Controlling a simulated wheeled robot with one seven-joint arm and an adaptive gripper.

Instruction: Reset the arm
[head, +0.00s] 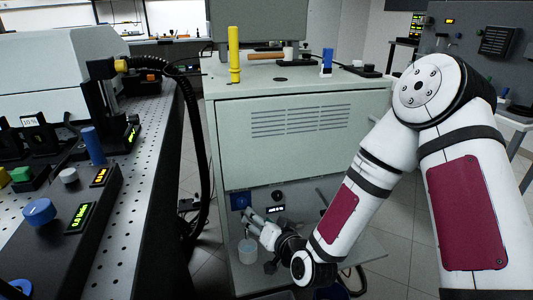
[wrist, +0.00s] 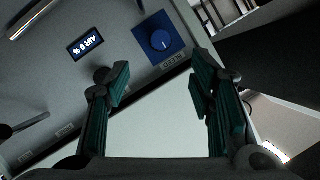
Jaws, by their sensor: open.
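My arm, white with dark red panels, reaches down from the right in the head view to the low front of a pale cabinet (head: 285,150). My gripper (head: 250,222) is there, in front of the lower recessed panel. In the wrist view my gripper (wrist: 160,85) has its two green-padded fingers spread wide, with nothing between them. Beyond the fingertips is a square blue base with a round blue knob (wrist: 159,40). It also shows in the head view (head: 241,200). I cannot tell how far the fingertips are from it.
A small display (wrist: 87,43) reading "AIR 0 %" sits beside the knob. A pale cup-like cylinder (head: 247,251) stands below my gripper. A perforated optical bench (head: 140,165) with several devices is on the left. A yellow cylinder (head: 234,55) and a hammer (head: 265,56) are on the cabinet top.

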